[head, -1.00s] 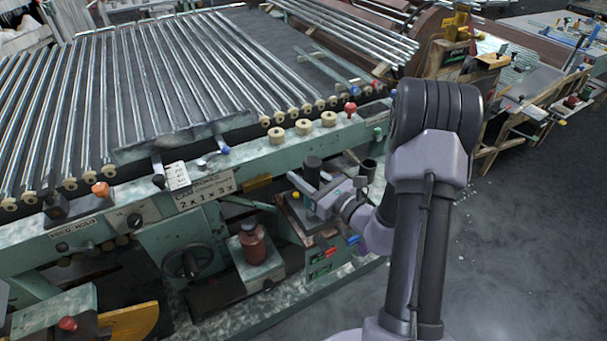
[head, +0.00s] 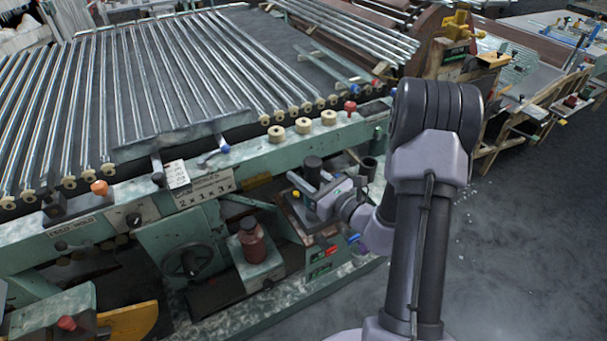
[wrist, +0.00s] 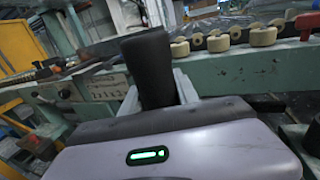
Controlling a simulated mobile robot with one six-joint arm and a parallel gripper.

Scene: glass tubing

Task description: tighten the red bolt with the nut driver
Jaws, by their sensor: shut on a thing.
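The nut driver shows as a thick black handle (head: 313,164), standing roughly upright between the fingers of my gripper (head: 314,184). In the wrist view the black handle (wrist: 150,68) rises between the two pale fingers of my gripper (wrist: 158,92), which are shut on it. Its lower end is hidden behind the gripper body. A red-headed bolt (head: 350,107) stands on the green machine rail, above and to the right of the gripper. A red piece also shows at the upper right of the wrist view (wrist: 306,24).
The green machine rail (head: 270,155) runs just behind my gripper. A dark open cup (head: 368,168) is to its right. Several cream rollers (head: 303,126) sit along the rail. Orange (head: 100,188), blue (head: 224,149) and green (head: 378,132) knobs are also there. Floor is open at right.

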